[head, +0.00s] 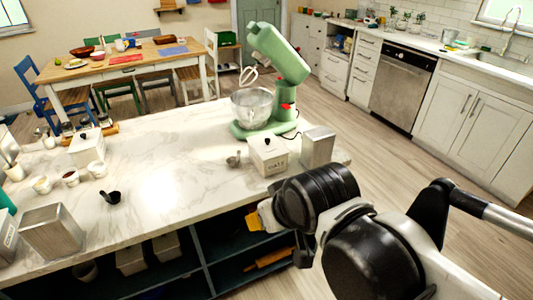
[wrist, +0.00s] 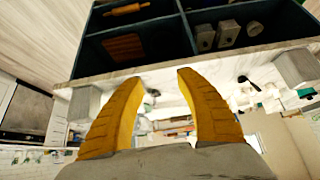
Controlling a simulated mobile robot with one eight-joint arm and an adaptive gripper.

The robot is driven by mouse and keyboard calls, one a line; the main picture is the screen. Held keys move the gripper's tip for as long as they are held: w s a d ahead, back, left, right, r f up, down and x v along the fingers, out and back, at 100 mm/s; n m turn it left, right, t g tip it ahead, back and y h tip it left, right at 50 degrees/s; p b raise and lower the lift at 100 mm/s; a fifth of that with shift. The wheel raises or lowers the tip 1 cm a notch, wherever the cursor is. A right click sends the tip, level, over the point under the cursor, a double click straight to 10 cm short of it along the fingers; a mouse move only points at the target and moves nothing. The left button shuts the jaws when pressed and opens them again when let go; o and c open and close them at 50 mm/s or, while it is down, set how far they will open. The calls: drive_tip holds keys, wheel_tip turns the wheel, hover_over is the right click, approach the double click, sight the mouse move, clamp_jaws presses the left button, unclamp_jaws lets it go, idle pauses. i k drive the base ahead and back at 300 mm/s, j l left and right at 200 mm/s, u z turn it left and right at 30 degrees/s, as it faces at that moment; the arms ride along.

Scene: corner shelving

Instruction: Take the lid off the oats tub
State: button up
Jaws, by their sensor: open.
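The oats tub (head: 267,160) is a white, square, labelled tub on the marble counter, near its right end. Its lid (head: 268,144) sits on top and has a small dark knob. My gripper (head: 256,220) is in front of the counter edge, nearer the camera and lower in the picture than the tub, and apart from it. In the wrist view my gripper (wrist: 158,78) shows two yellow fingers spread wide with nothing between them. I cannot make out the tub in the wrist view; the left finger may hide it.
A grey metal canister (head: 318,147) stands close right of the tub, and a green stand mixer (head: 273,80) stands behind it. A small grey cup (head: 234,160) is to the left. Dark open shelves (head: 225,262) lie under the counter. The counter's middle is largely clear.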

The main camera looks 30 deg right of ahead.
sight(268, 145)
drive_tip(key=i+l, duration=0.8)
drive_tip(key=l, duration=0.15)
